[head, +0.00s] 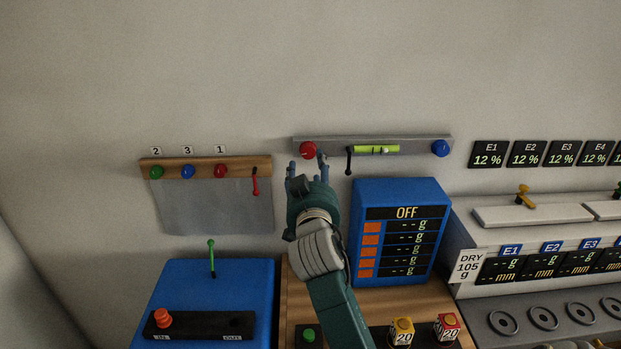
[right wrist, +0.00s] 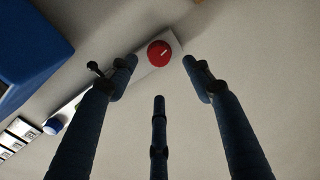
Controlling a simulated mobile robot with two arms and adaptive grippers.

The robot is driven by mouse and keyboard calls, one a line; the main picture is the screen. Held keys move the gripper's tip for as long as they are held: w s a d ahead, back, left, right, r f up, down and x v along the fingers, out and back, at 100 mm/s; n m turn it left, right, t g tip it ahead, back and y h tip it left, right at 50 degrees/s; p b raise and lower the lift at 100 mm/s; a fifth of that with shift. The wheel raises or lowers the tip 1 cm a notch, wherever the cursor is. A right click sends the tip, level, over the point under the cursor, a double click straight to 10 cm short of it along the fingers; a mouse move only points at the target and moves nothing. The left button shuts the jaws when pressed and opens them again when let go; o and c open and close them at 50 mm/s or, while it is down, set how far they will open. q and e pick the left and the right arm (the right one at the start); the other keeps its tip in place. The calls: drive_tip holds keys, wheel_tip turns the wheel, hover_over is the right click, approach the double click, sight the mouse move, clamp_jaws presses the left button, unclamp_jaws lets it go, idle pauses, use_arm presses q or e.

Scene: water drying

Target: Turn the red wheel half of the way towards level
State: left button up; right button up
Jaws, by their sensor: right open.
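The red wheel (head: 308,150) is a round knob at the left end of a grey bar on the wall. In the right wrist view the red wheel (right wrist: 159,53) shows a short white mark and lies beyond the fingertips, between them. My right gripper (head: 308,166) is open just below the red wheel, with its fingers spread and empty. It also shows in the right wrist view (right wrist: 160,75), apart from the wheel as far as I can tell. A green level vial (head: 376,149) sits mid-bar. The blue wheel (head: 440,148) is at the bar's right end. My left gripper is not in view.
A black lever (head: 349,160) hangs from the bar right of my gripper. A blue display box (head: 400,195) reading OFF stands below the bar. A wooden rail (head: 190,166) with coloured knobs is at left. The wall above is clear.

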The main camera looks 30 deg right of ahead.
drive_tip(key=shift+v, duration=2.2)
drive_tip(key=shift+f, duration=0.1)
